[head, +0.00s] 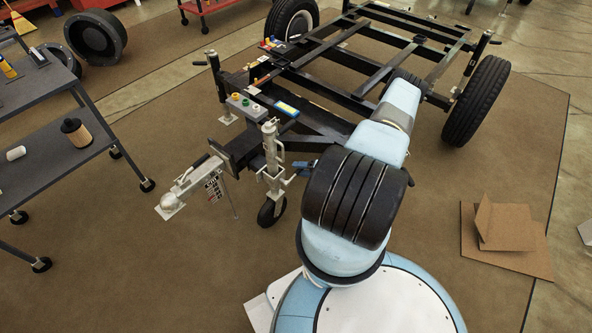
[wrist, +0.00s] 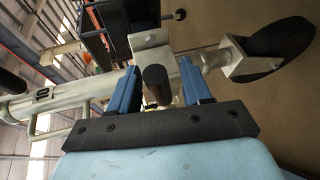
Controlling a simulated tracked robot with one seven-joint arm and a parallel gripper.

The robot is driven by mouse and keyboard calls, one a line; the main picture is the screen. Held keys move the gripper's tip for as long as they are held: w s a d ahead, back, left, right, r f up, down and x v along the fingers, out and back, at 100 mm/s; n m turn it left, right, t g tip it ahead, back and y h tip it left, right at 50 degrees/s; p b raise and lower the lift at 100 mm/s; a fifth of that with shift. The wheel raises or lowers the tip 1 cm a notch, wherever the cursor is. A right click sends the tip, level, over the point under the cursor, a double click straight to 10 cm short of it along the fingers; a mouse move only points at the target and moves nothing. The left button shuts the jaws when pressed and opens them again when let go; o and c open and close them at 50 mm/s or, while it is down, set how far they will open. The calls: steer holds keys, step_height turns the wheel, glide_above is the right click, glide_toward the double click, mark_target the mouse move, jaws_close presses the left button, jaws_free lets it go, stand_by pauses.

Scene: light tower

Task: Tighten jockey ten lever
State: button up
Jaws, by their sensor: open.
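The jockey wheel stand (head: 271,150) is a pale metal tube with a small dark wheel (head: 271,211), upright at the front of the trailer. In the wrist view its tube (wrist: 45,103) lies across the picture and the wheel (wrist: 272,52) is at upper right. A dark round grip (wrist: 156,84), seemingly the clamp lever's end, points toward the wrist camera below a pale clamp plate (wrist: 152,40). My gripper (wrist: 160,88) is open, with one blue finger on each side of this grip; contact cannot be told. In the head view my gripper (head: 303,167) is small, just right of the stand.
The black trailer frame (head: 330,75) stands behind, with a coupling (head: 172,204) at its front and a control box (head: 246,107) on its drawbar. A grey shelf cart (head: 45,85) is at left. Cardboard (head: 505,240) lies at right.

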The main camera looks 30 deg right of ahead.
steer(key=shift+x, duration=0.75)
jaws_close()
